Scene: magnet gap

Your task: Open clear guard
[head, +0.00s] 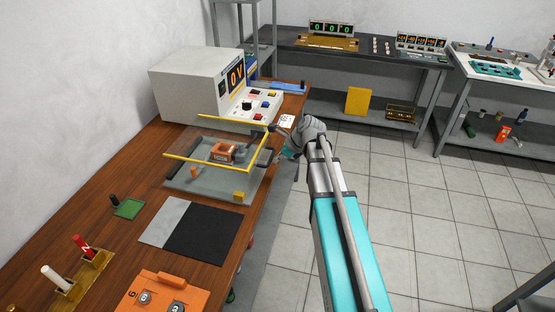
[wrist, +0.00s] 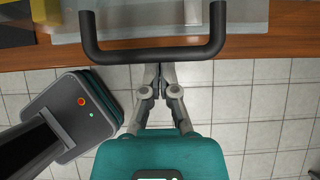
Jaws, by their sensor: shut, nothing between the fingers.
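The clear guard (head: 215,137) is a see-through panel with yellow edges above a grey base plate (head: 210,188) on the wooden bench. Its near yellow edge stands above the plate, with a gap between them. A copper-coloured block (head: 223,152) sits under the guard. The guard's black handle (wrist: 152,53) is a U-shaped bar in the wrist view, across the bench edge. My gripper (wrist: 158,70) is shut and empty, its fingertips close to the handle's bar. I cannot tell if they touch it. In the head view my gripper (head: 275,130) is at the guard's right side, partly hidden by my arm.
A grey power unit (head: 195,82) with a "0 V" display stands behind the guard. A grey and black mat (head: 205,232), an orange box (head: 160,292) and a red magnet holder (head: 83,247) lie nearer. Tiled floor (head: 430,210) to the right is clear.

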